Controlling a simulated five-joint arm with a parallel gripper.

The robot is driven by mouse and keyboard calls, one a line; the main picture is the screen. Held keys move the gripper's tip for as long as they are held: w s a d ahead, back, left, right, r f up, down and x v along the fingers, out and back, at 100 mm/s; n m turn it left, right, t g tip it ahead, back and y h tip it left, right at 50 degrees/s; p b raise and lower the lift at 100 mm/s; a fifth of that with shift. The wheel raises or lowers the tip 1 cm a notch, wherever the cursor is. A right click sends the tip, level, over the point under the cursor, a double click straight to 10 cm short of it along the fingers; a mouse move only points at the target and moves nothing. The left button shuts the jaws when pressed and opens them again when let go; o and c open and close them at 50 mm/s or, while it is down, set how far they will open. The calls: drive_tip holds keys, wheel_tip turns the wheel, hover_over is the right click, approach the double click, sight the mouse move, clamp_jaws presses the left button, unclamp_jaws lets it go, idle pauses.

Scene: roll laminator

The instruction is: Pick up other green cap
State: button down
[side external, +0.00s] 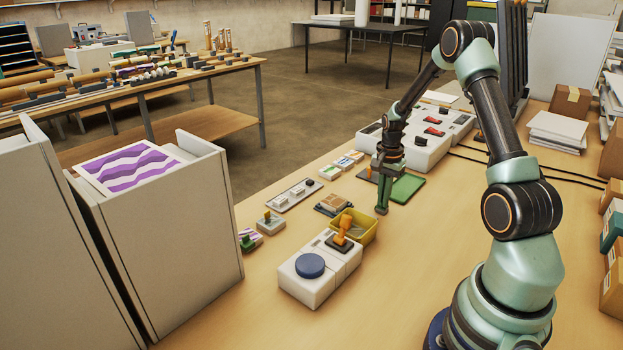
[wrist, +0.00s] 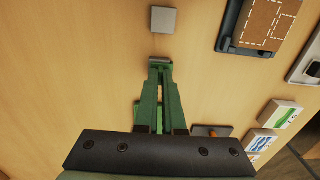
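My gripper (side external: 382,210) points down over the wooden table in the side external view, with its green fingers beside the yellow tray (side external: 368,232). No other clear green cap shows. A flat green mat (side external: 408,188) lies behind my gripper.
A grey square block (wrist: 163,20) lies just ahead of the fingertips in the wrist view. A white laminator unit (side external: 425,152) stands behind.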

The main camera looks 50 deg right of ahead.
drive_tip(key=shift+r, duration=2.05)
